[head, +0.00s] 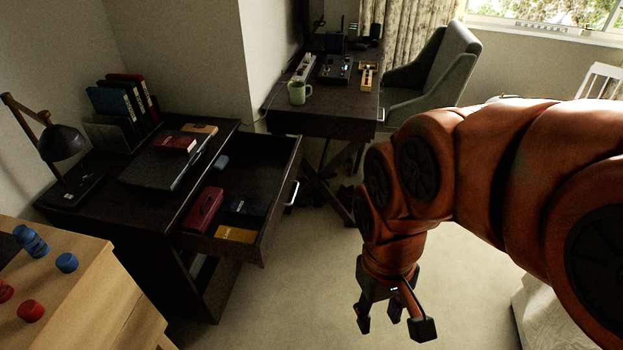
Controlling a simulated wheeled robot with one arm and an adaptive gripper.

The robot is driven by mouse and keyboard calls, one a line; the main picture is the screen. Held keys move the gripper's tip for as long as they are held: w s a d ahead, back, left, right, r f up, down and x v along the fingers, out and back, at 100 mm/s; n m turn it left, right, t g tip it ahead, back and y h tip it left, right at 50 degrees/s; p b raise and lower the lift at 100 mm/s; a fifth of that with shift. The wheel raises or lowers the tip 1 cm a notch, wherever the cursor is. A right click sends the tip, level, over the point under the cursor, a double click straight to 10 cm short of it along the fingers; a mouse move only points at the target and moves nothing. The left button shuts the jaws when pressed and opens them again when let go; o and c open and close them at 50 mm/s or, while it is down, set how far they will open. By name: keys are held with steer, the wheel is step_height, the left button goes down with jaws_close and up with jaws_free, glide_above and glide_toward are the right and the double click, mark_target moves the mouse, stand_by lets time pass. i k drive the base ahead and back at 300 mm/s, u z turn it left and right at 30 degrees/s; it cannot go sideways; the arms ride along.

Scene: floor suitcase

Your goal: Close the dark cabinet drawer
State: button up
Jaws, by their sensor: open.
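The dark cabinet (228,290) stands at the left, and its top drawer (284,190) is pulled well out toward the right. The drawer has a pale bar handle (292,193) on its front. Inside lie a dark red box (203,211), a yellow item (235,234), a dark item (248,208) and a small blue item (221,162). My gripper (393,330) points down over the floor, to the right of the drawer front and apart from it. Its fingers are spread and empty.
A laptop (160,165), red book (176,144), binders (128,100) and lamp (60,145) are on the cabinet top. A wooden table (75,300) stands front left. A dark desk (330,118) and grey chair (440,75) are behind. Carpet (300,290) between drawer and gripper is clear.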

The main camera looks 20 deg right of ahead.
mark_target(263, 169)
steer(key=z, duration=0.6)
steer(key=i, duration=1.15)
steer(key=u, duration=0.75)
steer(key=i, duration=0.3)
steer(key=z, duration=1.3)
steer(key=k, duration=0.75)
steer(key=u, duration=1.55)
steer(key=i, duration=0.5)
steer(key=u, duration=0.05)
